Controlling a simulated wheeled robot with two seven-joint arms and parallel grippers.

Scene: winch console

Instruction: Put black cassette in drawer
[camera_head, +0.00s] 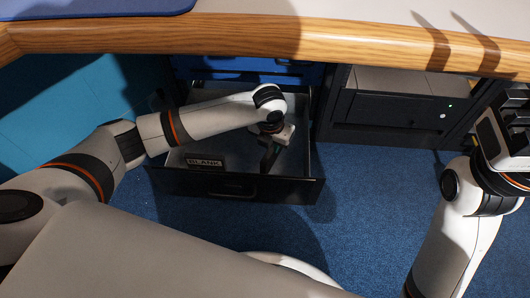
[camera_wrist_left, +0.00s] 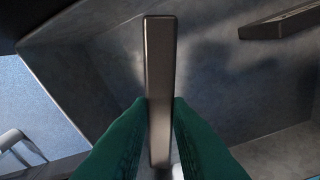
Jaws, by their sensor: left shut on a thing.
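The open drawer (camera_head: 292,190) is dark grey with a black front panel and is pulled out below the desk. My left gripper (camera_head: 269,158) reaches down into it. In the left wrist view its green fingers (camera_wrist_left: 158,135) are shut on a dark cassette (camera_wrist_left: 158,60), seen edge-on and held above the drawer floor. In the head view the gripper and arm mostly hide this cassette. Another dark cassette labelled BLANK (camera_head: 205,161) lies in the drawer's left part; a dark block at the top right of the wrist view (camera_wrist_left: 285,20) appears to be it. My right gripper (camera_head: 510,125) is at the right edge, its fingers unclear.
The wooden desk edge (camera_head: 300,38) runs above the drawer. A black rack unit (camera_head: 390,112) with a small green light stands right of the drawer. Blue carpet (camera_head: 365,200) in front is clear.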

